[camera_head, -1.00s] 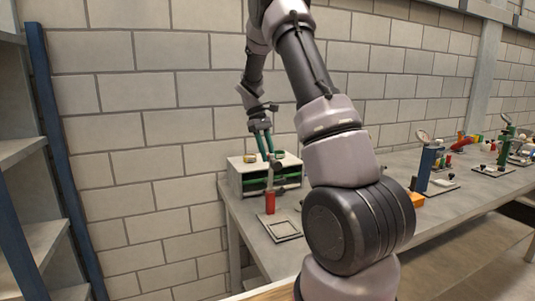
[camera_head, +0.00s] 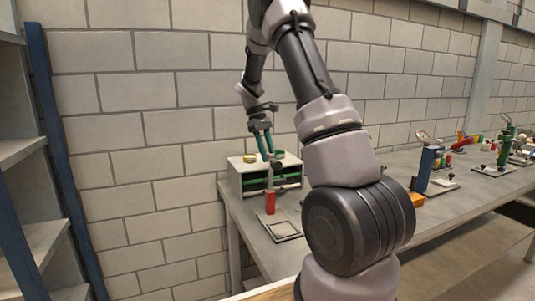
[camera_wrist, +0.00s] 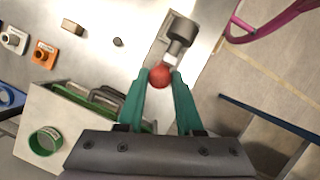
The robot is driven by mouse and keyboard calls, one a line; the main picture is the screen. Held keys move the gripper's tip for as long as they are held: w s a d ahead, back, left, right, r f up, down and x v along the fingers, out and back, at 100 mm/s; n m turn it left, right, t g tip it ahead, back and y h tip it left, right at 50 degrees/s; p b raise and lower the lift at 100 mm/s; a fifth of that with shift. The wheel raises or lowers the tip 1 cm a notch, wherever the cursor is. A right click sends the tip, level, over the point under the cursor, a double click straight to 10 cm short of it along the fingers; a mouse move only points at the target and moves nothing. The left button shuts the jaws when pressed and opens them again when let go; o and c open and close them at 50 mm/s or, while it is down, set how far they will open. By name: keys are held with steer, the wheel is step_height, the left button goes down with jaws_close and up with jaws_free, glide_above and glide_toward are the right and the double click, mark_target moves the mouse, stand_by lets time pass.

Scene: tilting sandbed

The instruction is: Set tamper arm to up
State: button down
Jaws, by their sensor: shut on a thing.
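The tamper is a small device with a grey cylindrical head (camera_wrist: 181,34) over a plate, and a red ball knob (camera_wrist: 160,76) beside a pale link. In the wrist view my gripper (camera_wrist: 161,80) has its teal fingertips closed around the red knob. In the head view my gripper (camera_head: 267,157) reaches down at the table's left end, behind the grey upright part of the device. A red cylindrical part (camera_head: 270,203) shows below it, above a square-framed plate (camera_head: 282,227). The exact finger contact is hidden in the head view.
An orange block (camera_wrist: 45,53) lies on the table. A blue gauge stand (camera_head: 428,165) is farther right. A brick wall is close behind.

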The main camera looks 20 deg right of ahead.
steer(key=shift+w, duration=0.55)
steer(key=c, duration=0.6)
jaws_free()
steer(key=v, duration=1)
steer(key=shift+w+r, duration=0.1)
steer(key=shift+r, duration=0.25)
